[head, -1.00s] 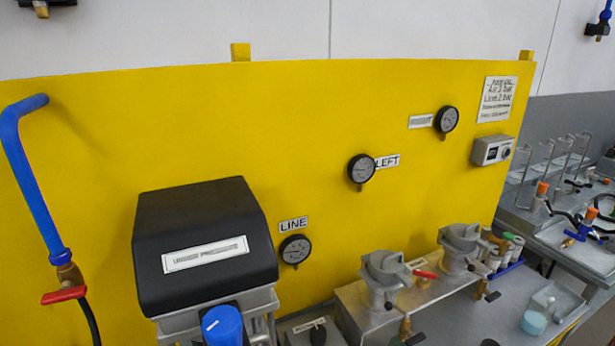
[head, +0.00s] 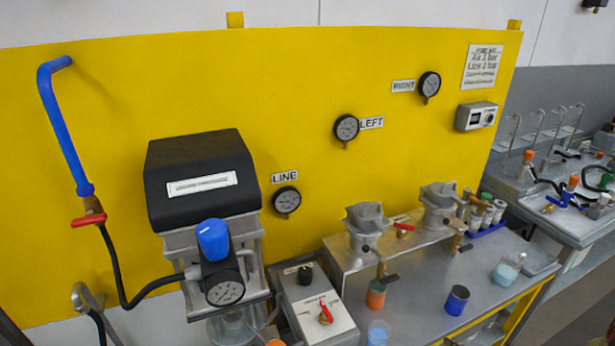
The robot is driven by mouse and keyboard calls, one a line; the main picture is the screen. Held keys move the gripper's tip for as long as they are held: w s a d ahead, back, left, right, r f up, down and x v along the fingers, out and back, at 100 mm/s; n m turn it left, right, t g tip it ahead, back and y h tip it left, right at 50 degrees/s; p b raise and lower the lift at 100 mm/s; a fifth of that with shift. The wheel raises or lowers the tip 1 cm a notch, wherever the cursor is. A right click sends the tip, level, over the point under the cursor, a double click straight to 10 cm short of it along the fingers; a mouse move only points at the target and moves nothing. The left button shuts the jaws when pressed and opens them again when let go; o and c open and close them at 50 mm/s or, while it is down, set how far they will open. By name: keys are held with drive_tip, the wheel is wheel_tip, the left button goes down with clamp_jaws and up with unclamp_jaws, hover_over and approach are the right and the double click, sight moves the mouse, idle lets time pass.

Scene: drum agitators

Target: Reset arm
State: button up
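My gripper and arm are not clearly in view. A drum agitator unit with a black cover (head: 200,160) stands at the left of the bench, with a blue regulator knob (head: 212,240) and a round gauge (head: 225,292) on its front. A glass vessel (head: 232,326) shows partly under it, cut by the lower edge. To its right is a control box (head: 318,312) with a red switch (head: 325,314) and a black knob (head: 305,274). Two grey metal cups or heads (head: 366,225) and (head: 438,205) sit on a raised metal stand further right.
A yellow panel (head: 300,105) behind carries gauges labelled LINE (head: 286,200), LEFT (head: 346,128) and RIGHT (head: 429,84). A blue pipe (head: 62,130) has a red-handled valve (head: 89,219). Orange (head: 376,295) and dark blue (head: 457,300) containers and a flask (head: 508,268) stand at the front right.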

drive_tip(key=s+d+f+m+g+h, duration=0.35)
drive_tip(key=s+d+f+h, duration=0.2)
drive_tip(key=d+f, duration=0.35)
drive_tip(key=s+d+r+m+g+h, duration=0.3)
drive_tip(key=s+d+r+g+h, duration=0.15)
drive_tip(key=s+r+g, duration=0.35)
drive_tip(key=s+a+r+t+y, duration=0.1)
drive_tip(key=a+r+t+y, duration=0.1)
drive_tip(key=a+r, duration=1.3)
drive_tip(key=s+a+r+n+t+y, duration=0.1)
drive_tip(key=s+a+r+t+y, duration=0.1)
drive_tip(key=a+r, duration=1.3)
drive_tip(key=shift+s+a+r+t, duration=0.15)
drive_tip(key=shift+a+r+t, duration=0.3)
drive_tip(key=shift+t, duration=0.3)
